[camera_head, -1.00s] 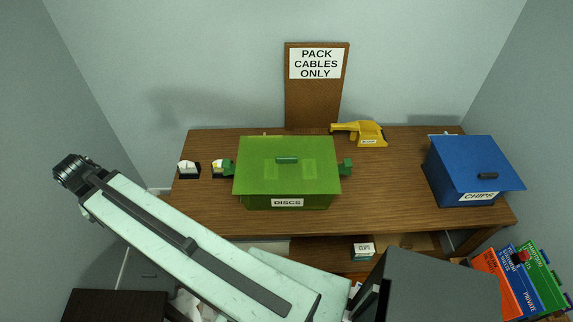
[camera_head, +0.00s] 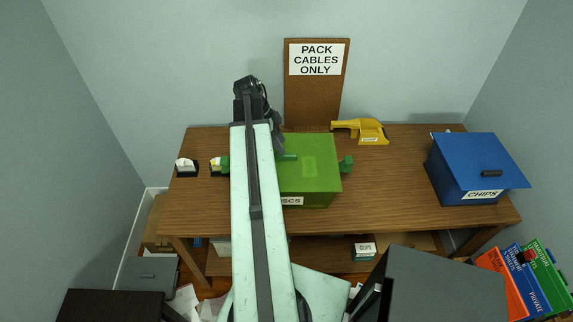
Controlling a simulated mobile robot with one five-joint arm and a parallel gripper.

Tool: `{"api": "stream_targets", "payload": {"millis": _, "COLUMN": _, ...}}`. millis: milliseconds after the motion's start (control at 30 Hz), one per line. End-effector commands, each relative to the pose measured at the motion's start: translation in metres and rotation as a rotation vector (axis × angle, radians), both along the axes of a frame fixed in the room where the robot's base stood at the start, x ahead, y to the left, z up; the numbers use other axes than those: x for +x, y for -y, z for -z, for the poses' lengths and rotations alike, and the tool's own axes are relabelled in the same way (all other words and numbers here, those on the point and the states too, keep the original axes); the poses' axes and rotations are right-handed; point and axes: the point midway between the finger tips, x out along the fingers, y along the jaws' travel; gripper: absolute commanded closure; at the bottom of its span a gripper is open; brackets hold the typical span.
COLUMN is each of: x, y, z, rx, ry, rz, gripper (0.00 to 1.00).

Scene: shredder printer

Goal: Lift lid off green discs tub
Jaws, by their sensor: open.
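The green discs tub (camera_head: 318,198) stands on the wooden desk with its flat green lid (camera_head: 322,152) on top. The lid's dark green bar handle (camera_head: 290,157) shows in part; my arm hides the left part of the tub and lid. My gripper (camera_head: 277,138) is open and empty, at the far end of the arm above the back of the lid, close to the handle. It appears apart from the handle, but its height over the lid is hard to judge.
A blue chips tub (camera_head: 470,188) with a lid stands at the desk's right. A yellow tool (camera_head: 362,131) lies behind the green tub, beside an upright corkboard sign (camera_head: 317,105). Small black-and-white items (camera_head: 187,167) sit at the left. The desk (camera_head: 390,190) between the tubs is clear.

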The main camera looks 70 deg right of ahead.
Motion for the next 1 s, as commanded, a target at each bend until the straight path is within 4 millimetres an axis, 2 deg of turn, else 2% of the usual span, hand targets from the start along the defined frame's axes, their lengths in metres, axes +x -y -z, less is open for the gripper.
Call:
{"api": "stream_targets", "payload": {"millis": 33, "x": -0.002, "y": 0.0, "z": 0.01, "rx": 0.0, "ry": 0.0, "rz": 0.0, "gripper": 0.58}}
{"api": "stream_targets", "payload": {"millis": 133, "x": -0.002, "y": 0.001, "z": 0.007, "rx": 0.0, "ry": 0.0, "rz": -0.001, "gripper": 0.58}}
{"api": "stream_targets", "payload": {"millis": 233, "x": -0.004, "y": 0.002, "z": 0.016, "rx": 0.001, "ry": 0.0, "rz": -0.002, "gripper": 0.58}}
{"api": "stream_targets", "payload": {"millis": 500, "x": -0.015, "y": 0.007, "z": 0.058, "rx": 0.001, "ry": 0.0, "rz": 0.0, "gripper": 0.58}}
{"api": "stream_targets", "payload": {"millis": 733, "x": -0.017, "y": 0.008, "z": 0.055, "rx": 0.001, "ry": 0.001, "rz": -0.002, "gripper": 0.58}}
{"api": "stream_targets", "payload": {"millis": 767, "x": -0.017, "y": 0.008, "z": 0.055, "rx": 0.001, "ry": 0.001, "rz": -0.002, "gripper": 0.61}}
{"api": "stream_targets", "payload": {"millis": 900, "x": -0.017, "y": 0.008, "z": 0.055, "rx": 0.001, "ry": 0.001, "rz": -0.002, "gripper": 1.0}}
{"api": "stream_targets", "payload": {"millis": 1000, "x": -0.017, "y": 0.008, "z": 0.055, "rx": 0.001, "ry": 0.001, "rz": -0.001, "gripper": 1.0}}
